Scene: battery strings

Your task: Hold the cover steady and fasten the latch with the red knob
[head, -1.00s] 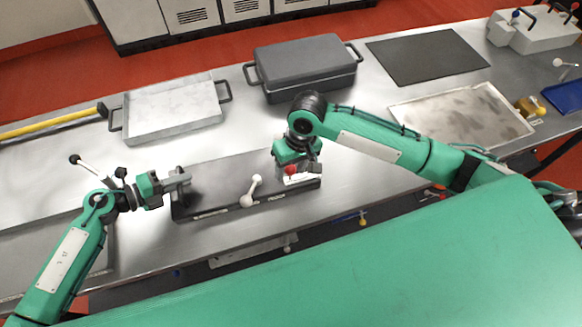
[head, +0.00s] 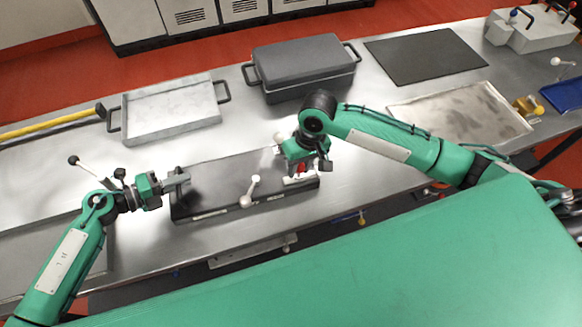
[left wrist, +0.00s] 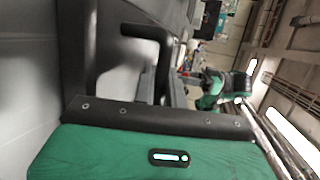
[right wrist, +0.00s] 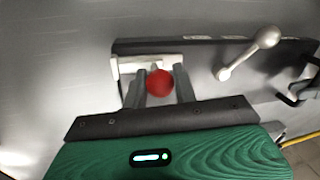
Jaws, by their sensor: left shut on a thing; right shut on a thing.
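The dark grey cover (head: 225,178) lies flat on the case near the front edge of the bench. My left gripper (head: 184,179) is shut at the cover's left end; what exactly its fingers pinch is hard to see. The left wrist view shows a black handle (left wrist: 145,32) close by. My right gripper (head: 301,168) is shut on the red knob at the case's right end. In the right wrist view the red knob (right wrist: 160,83) sits between the two fingers (right wrist: 160,92), above a pale latch base (right wrist: 128,66).
A second latch with a pale grey knob (head: 255,180) stands at the middle of the case front; it also shows in the right wrist view (right wrist: 266,37). Behind are a grey tray (head: 172,110) and a closed dark case (head: 303,66). Bare bench lies between them.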

